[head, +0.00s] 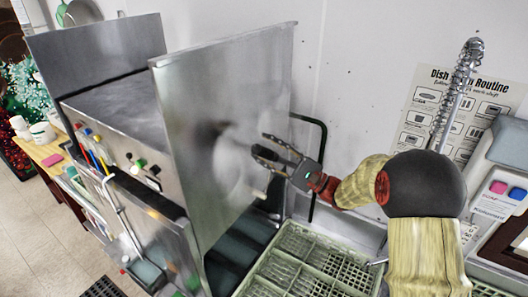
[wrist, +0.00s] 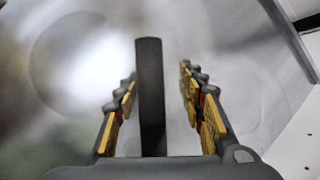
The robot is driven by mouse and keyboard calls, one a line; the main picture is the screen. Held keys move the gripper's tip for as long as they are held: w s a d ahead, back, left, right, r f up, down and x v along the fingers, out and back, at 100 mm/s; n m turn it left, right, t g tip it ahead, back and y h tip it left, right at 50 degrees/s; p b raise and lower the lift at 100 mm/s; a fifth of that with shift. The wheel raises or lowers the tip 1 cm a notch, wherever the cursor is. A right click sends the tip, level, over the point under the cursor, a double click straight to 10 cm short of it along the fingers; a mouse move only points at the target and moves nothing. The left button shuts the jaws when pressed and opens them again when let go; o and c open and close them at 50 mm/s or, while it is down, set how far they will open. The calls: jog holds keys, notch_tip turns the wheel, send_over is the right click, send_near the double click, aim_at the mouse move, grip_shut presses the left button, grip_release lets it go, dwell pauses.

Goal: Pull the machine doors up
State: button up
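The dish machine (head: 118,100) is a steel box with a control front. One door, a large flat steel panel (head: 225,100), stands upright on its right side. A second steel panel (head: 95,45) stands on its far left side. A dark tubular bar (head: 322,150) bends out beside the right panel and runs down behind my gripper. My gripper (head: 262,150) is open in front of the right panel, fingers apart. In the wrist view, a dark bar (wrist: 151,95) stands between the open fingers; whether they touch it, I cannot tell.
Green dish racks (head: 310,265) lie on the counter below my gripper. A poster (head: 455,105) hangs on the wall, with a coiled spring hose (head: 460,85) in front. A wooden counter (head: 52,150) with cups is at far left. Tiled floor (head: 40,240) is open at lower left.

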jog(key=shift+o, duration=0.6)
jog(key=shift+d+f, duration=0.1)
jog(key=shift+f, duration=0.15)
jog(key=v, duration=1.2)
